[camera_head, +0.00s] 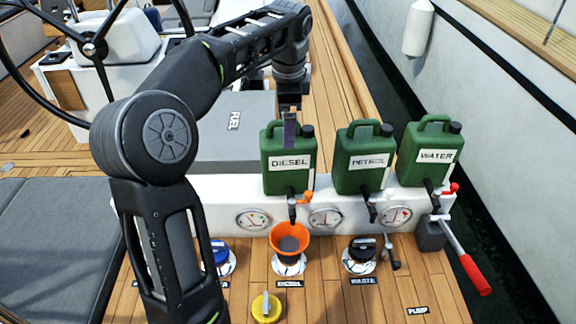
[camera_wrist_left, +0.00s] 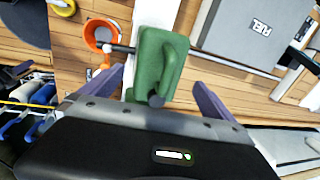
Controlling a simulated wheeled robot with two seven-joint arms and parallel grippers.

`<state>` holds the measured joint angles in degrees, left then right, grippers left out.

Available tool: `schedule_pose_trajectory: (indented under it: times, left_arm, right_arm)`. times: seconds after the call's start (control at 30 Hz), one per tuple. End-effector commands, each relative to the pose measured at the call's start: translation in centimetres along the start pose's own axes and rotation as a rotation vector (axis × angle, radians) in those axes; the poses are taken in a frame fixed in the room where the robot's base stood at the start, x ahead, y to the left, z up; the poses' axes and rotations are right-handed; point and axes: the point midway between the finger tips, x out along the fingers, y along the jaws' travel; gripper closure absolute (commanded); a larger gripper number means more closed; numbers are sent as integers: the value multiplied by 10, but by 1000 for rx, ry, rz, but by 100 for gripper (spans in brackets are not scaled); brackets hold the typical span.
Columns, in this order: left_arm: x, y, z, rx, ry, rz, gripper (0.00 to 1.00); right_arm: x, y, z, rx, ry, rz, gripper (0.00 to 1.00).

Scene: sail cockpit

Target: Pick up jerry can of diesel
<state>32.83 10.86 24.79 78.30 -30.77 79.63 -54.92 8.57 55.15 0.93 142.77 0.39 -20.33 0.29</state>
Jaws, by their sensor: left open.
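The green diesel jerry can (camera_head: 288,160) stands on a white ledge, leftmost of three green cans, with a white DIESEL label and a tap at its lower front. My left arm reaches over from the left, and my left gripper (camera_head: 290,130) is at the can's top. In the left wrist view the diesel can (camera_wrist_left: 160,55) shows from above with its handle and dark cap. My left gripper (camera_wrist_left: 155,92) is open there, its purple fingers on either side of the can's top. Whether they touch it cannot be told. My right gripper is not in view.
Petrol (camera_head: 364,160) and water (camera_head: 428,155) cans stand to the right. An orange funnel (camera_head: 290,241) sits below the diesel tap. Gauges (camera_head: 326,217) line the ledge front. A grey FUEL box (camera_head: 232,125) lies behind. A red-handled lever (camera_head: 474,275) sticks out at right.

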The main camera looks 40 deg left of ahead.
Motion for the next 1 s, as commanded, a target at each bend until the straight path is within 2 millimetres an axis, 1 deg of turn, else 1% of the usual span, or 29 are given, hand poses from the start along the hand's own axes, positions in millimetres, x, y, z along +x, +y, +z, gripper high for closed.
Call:
schedule_pose_trajectory:
  times: [0.03, 0.27, 0.37, 0.47, 0.7, 0.8, 1.0]
  left_arm:
    - [3, 0, 0, 0, 1, -1, 0]
    - [1, 0, 0, 0, 1, -1, 0]
    - [4, 0, 0, 0, 0, 0, 0]
    - [14, 0, 0, 0, -1, 1, 0]
    - [48, 1, -1, 0, 0, 1, 0]
    - [53, 1, 0, -1, 1, -1, 0]
    - [53, 1, -1, -1, 1, -2, 0]
  right_arm:
    - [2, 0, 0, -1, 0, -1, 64]
    - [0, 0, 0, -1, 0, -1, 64]
    - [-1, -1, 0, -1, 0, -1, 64]
    - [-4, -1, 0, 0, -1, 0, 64]
    - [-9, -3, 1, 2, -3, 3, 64]
    - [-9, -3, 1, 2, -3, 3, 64]
    - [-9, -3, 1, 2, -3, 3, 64]
